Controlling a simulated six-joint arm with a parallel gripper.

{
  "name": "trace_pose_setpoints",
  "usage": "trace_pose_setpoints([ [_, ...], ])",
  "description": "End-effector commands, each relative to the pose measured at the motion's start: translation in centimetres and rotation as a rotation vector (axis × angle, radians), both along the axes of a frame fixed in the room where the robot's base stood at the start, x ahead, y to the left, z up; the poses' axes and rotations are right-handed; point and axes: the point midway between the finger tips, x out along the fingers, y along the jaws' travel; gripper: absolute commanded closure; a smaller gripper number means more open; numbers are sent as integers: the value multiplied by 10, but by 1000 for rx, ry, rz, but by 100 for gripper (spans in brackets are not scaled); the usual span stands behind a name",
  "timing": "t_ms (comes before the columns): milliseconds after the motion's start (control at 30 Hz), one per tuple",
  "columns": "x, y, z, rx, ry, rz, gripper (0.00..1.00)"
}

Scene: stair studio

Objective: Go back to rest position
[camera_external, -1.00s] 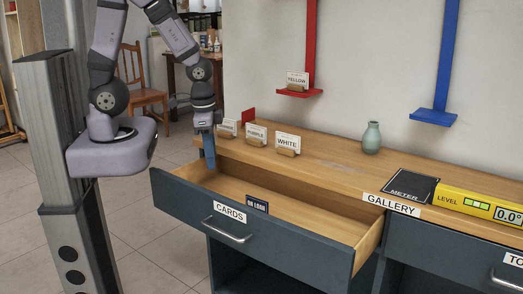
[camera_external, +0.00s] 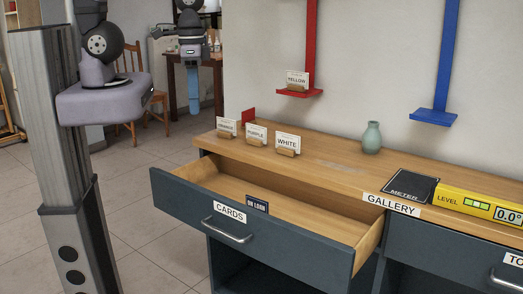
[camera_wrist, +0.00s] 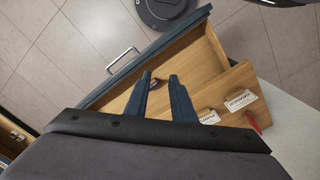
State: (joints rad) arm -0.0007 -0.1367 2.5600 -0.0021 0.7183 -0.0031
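My gripper (camera_external: 194,98) hangs in the air with its blue fingers pointing down, left of the counter and above the open drawer's level. In the wrist view its two fingers (camera_wrist: 160,75) stand apart with a clear gap and nothing held between them. My gripper touches nothing.
The CARDS drawer (camera_external: 285,247) is pulled out, with a dark ON LOAN card (camera_external: 257,204) inside. Card holders, including WHITE (camera_external: 288,144) and PURPLE (camera_external: 257,135), stand on the counter (camera_external: 330,167). A green vase (camera_external: 372,138) stands behind. A red shelf (camera_external: 297,92) holds YELLOW.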

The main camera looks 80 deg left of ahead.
Motion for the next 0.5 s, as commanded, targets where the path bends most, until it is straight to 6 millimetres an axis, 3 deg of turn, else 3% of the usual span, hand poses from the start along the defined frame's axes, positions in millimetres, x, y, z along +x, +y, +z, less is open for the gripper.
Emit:
trace_pose_setpoints([
  [33,0,0,31,0,0,0,77],
  [200,0,0,71,0,0,1,77],
  [500,0,0,102,0,0,1,77],
])
